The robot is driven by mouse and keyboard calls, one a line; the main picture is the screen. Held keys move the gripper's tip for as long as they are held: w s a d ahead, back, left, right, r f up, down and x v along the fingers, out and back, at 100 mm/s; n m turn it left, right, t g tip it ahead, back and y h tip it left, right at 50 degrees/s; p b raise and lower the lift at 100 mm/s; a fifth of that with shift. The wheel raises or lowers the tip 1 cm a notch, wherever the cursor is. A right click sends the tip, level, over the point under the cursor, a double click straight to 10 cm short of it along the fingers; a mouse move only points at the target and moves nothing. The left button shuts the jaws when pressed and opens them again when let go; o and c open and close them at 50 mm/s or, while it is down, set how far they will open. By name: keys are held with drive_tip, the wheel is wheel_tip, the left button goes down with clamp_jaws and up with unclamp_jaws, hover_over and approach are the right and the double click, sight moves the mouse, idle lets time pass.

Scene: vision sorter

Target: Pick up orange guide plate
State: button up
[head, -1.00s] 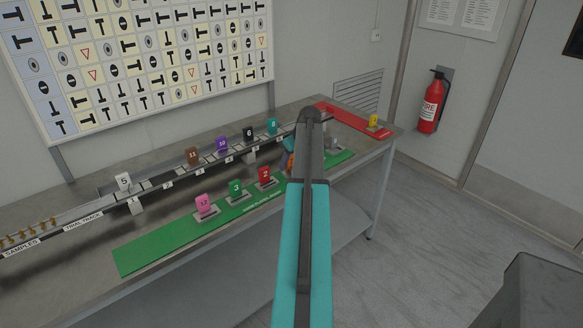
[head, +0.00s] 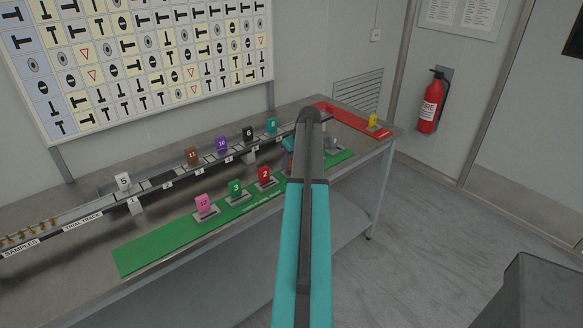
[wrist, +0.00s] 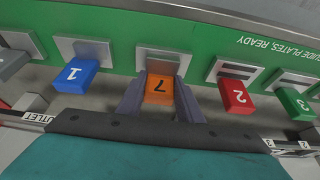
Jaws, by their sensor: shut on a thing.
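The orange guide plate (wrist: 159,94), marked 7, is in the wrist view between the two dark fingers of my gripper (wrist: 160,88). The fingers are shut on its two sides. Its numbered face shows upside down. A grey base shows just beyond the plate, on the green strip (wrist: 200,25). I cannot tell whether the plate still touches that base. In the head view my own arm hides the plate and most of the gripper.
In the wrist view, blue plate 1 (wrist: 76,75) stands left of the gripper. Red plate 2 (wrist: 237,96) and green plate 3 (wrist: 294,103) stand to the right. In the head view, a track with numbered plates, including black plate 6 (head: 248,134), runs behind the green strip.

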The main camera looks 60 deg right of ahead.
drive_tip(key=shift+r, duration=0.15)
drive_tip(key=shift+r+b, duration=0.45)
drive_tip(key=shift+r, duration=0.3)
drive_tip(key=shift+r+b, duration=0.35)
drive_tip(key=shift+r, duration=0.5)
drive_tip(key=s+r+b, duration=0.1)
drive_tip(key=s+b, duration=0.2)
drive_tip(key=s, duration=1.3)
drive_tip(key=shift+d+r, duration=0.25)
drive_tip(key=shift+s, duration=0.1)
